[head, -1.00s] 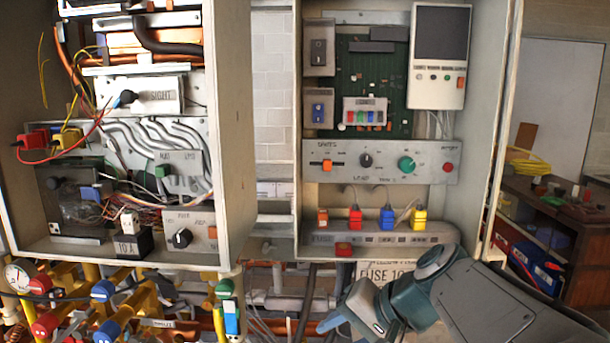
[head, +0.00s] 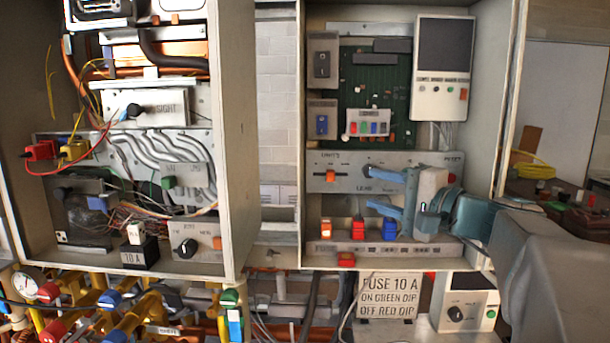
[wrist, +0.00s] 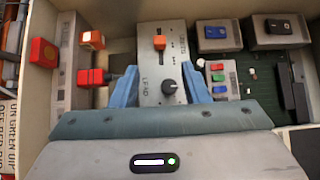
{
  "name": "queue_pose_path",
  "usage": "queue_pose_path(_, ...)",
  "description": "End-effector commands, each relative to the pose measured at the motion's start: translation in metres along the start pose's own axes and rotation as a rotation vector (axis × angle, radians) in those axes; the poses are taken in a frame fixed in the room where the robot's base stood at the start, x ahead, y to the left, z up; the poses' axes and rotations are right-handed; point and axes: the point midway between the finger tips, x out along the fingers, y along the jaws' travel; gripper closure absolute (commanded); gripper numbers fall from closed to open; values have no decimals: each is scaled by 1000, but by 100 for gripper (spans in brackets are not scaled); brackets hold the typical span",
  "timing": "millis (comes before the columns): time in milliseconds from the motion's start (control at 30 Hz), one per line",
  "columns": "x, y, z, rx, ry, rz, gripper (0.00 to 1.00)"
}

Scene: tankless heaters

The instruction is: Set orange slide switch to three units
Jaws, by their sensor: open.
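The orange slide switch (head: 330,175) sits in its slot under the "UNITS" label, at the left end of the grey control panel (head: 345,160) in the right cabinet. In the wrist view the orange slide switch (wrist: 159,43) lies beyond the fingertips, near the top centre, with small marks beside its slot. My gripper (head: 368,190) is open and empty, its two blue fingers pointing left in front of the panel, right of the switch. In the wrist view my gripper (wrist: 161,75) straddles the panel's width, with a dark "LOAD" knob (wrist: 169,87) between the fingers. The switch is untouched.
Below the panel stand orange, red and blue plugs (head: 358,228) on a ledge. A red button (head: 346,259) is lower. Rocker switches (head: 321,120) and a green circuit board (head: 375,90) are above. The cabinet's side walls bound the space.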

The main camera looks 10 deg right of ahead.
Motion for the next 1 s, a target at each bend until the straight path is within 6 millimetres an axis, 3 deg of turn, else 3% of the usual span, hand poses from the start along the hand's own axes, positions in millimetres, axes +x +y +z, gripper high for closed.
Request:
queue_pose_path(300,68,-2,0,3,-3,1,58)
queue_pose_path(500,94,-1,0,1,-1,2,58)
queue_pose_path(900,103,0,0,0,0,1,58)
queue_pose_path(933,103,0,0,0,0,1,61)
queue_pose_path(1000,103,0,0,0,0,1,80)
